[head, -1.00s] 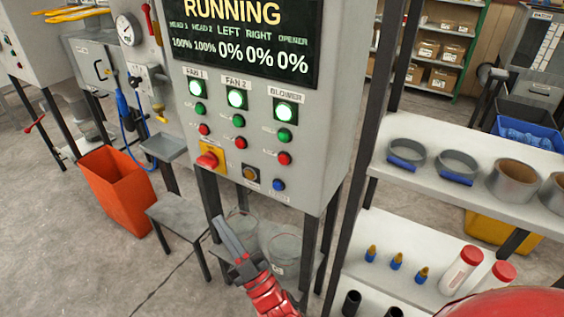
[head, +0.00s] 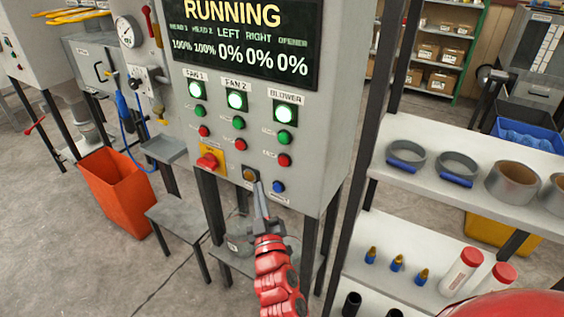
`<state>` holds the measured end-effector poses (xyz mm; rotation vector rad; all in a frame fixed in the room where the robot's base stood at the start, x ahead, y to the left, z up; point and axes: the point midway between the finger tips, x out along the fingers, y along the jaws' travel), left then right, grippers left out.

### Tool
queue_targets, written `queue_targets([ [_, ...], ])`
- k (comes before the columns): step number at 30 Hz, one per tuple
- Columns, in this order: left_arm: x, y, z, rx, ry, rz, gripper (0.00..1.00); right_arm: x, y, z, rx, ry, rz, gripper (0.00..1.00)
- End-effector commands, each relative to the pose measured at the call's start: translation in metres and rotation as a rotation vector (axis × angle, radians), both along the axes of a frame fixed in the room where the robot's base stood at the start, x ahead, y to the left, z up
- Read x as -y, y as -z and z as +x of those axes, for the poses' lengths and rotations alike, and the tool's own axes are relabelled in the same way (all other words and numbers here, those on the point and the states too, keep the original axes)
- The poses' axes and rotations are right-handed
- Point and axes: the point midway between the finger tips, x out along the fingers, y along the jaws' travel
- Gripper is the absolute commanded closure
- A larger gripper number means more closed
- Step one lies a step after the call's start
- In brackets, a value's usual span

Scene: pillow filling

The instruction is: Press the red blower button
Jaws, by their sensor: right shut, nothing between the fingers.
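The control panel (head: 330,150) stands ahead with a screen (head: 245,40) reading RUNNING. Under the BLOWER label are a lit green lamp (head: 285,114), a green button (head: 284,137) and the red blower button (head: 284,160). The red buttons of FAN 1 (head: 203,131) and FAN 2 (head: 240,144) sit to its left. My right gripper (head: 260,190) is shut and empty, its fingers pointing up at the panel's lower edge. Its tips show below and left of the red blower button, apart from it in the picture, near an amber button (head: 249,175). My left gripper is not in view.
A white shelf (head: 500,150) with rings stands at right. An orange bin (head: 118,190) and a small grey table (head: 178,215) are at left.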

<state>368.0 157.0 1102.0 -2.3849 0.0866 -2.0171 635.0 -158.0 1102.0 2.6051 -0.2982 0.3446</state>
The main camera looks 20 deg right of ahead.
Motion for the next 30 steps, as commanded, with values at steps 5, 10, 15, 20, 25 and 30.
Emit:
queue_targets([
  [5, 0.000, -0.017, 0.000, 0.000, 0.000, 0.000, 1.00, 0.020, -0.006, 0.013, 0.000, 0.005, -0.001, 1.00],
  [10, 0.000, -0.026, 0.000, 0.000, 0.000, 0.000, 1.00, 0.039, -0.004, 0.029, -0.003, 0.005, -0.002, 1.00],
  [15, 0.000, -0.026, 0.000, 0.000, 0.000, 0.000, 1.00, 0.053, -0.001, 0.041, 0.000, 0.000, -0.001, 1.00],
  [20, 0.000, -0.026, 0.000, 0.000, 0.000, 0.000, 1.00, 0.062, -0.001, 0.048, 0.001, 0.001, -0.001, 1.00],
  [25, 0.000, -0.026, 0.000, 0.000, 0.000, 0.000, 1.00, 0.065, -0.001, 0.050, 0.001, 0.000, 0.000, 1.00],
  [30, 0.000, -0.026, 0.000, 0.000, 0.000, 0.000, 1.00, 0.065, -0.001, 0.050, 0.001, 0.000, 0.000, 1.00],
])
